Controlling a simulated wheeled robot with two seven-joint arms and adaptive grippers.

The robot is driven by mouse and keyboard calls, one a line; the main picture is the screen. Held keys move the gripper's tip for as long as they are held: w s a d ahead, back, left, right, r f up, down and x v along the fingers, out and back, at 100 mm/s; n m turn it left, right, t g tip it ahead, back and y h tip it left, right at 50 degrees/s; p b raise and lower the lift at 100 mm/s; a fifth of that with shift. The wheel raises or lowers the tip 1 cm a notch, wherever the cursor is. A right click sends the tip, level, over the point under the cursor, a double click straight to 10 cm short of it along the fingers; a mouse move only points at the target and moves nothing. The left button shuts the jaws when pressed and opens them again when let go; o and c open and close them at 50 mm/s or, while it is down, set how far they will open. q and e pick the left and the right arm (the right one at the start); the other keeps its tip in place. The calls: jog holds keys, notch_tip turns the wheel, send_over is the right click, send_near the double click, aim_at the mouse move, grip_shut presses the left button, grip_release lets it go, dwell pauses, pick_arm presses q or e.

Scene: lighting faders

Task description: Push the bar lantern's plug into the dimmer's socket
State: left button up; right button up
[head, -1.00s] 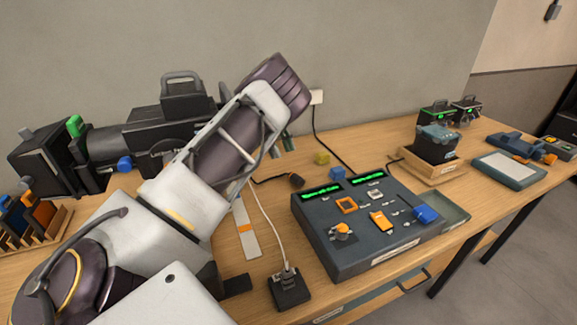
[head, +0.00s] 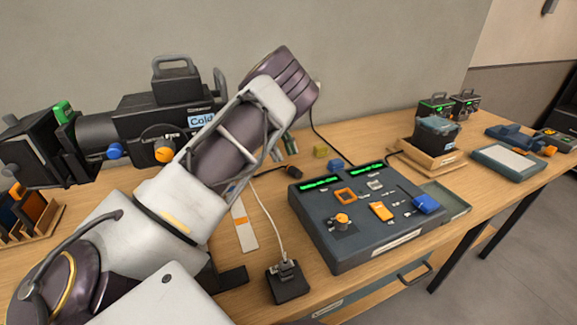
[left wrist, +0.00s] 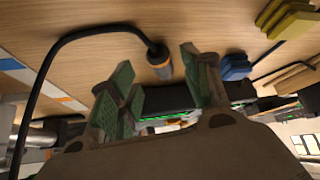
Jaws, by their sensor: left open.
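The lantern plug (head: 292,172) is a short black cylinder on a black cable, lying on the table behind the console. In the left wrist view the plug (left wrist: 159,62) shows an orange ring and lies close to my fingertips. My left gripper (head: 286,144) is open; its green-padded fingers (left wrist: 158,85) hold nothing. In the head view its hand partly hides the fingers. A small black box (head: 287,284) with a pale cable on top stands at the front; I cannot tell whether this is the dimmer. No socket opening is clear. My right gripper is not in view.
A grey fader console (head: 362,240) with green displays stands right of my left arm. A large black lantern (head: 125,130) stands at the left. A yellow block (head: 320,151) and a blue block (head: 336,165) lie near the plug. A wooden tray (head: 426,163) is farther right.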

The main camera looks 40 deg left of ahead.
aim_at(289, 164)
pick_arm(q)
jog(key=shift+d+f, duration=0.15)
jog(key=shift+f, duration=0.15)
jog(key=shift+x, duration=1.35)
jog(key=shift+d+f, duration=0.3)
jog(key=shift+f, duration=0.15)
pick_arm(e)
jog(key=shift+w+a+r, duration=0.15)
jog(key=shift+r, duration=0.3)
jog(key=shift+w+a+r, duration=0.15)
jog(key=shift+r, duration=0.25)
pick_arm(q)
jog(key=shift+c, duration=0.2)
jog(key=c, duration=0.9)
jog(key=shift+r+p, duration=1.75)
jog(key=shift+r, duration=0.8)
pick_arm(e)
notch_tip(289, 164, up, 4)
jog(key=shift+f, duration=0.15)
